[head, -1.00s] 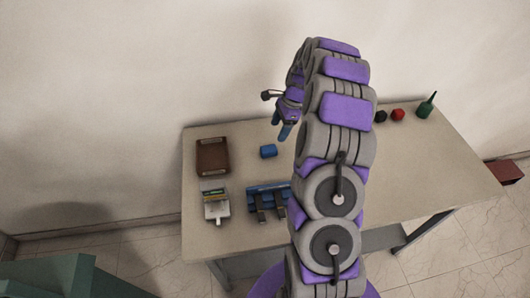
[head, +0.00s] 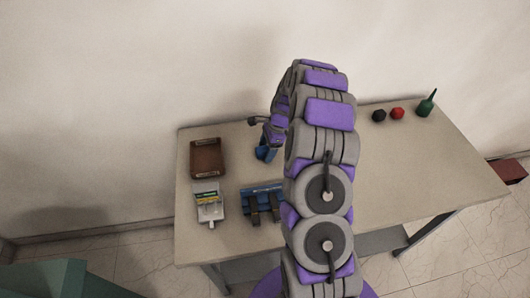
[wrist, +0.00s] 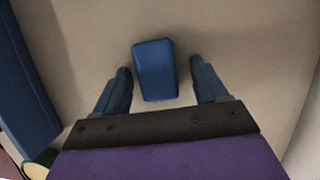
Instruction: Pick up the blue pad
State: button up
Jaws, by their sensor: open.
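The blue pad (wrist: 155,70) is a small blue block lying on the table. In the wrist view it sits between the two blue fingers of my gripper (wrist: 161,84), with a gap visible on each side. My gripper is open and holds nothing. In the head view my gripper (head: 266,153) is low over the table at the pad's place, and it mostly hides the pad. I cannot tell the exact height of the fingertips above the table.
The table (head: 400,170) carries a brown tray (head: 207,158), a white item (head: 210,209) and a blue rack with dark parts (head: 262,190) near the pad. Black (head: 378,116) and red (head: 397,113) pieces and a green bottle (head: 427,103) stand at the right. The table's right half is mostly clear.

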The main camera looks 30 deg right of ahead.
aim_at(266, 148)
jog(key=shift+d, duration=0.15)
jog(key=shift+c, duration=0.7)
jog(key=shift+a+r, duration=0.1)
jog(key=shift+a, duration=0.6)
jog(key=c, duration=0.8)
jog(key=shift+d, duration=0.1)
jog(key=shift+c, duration=0.4)
jog(key=shift+d, duration=0.35)
jog(key=shift+r, duration=0.55)
notch_tip(266, 148, up, 9)
jog(key=shift+a+f+p, duration=0.1)
jog(key=shift+p, duration=0.85)
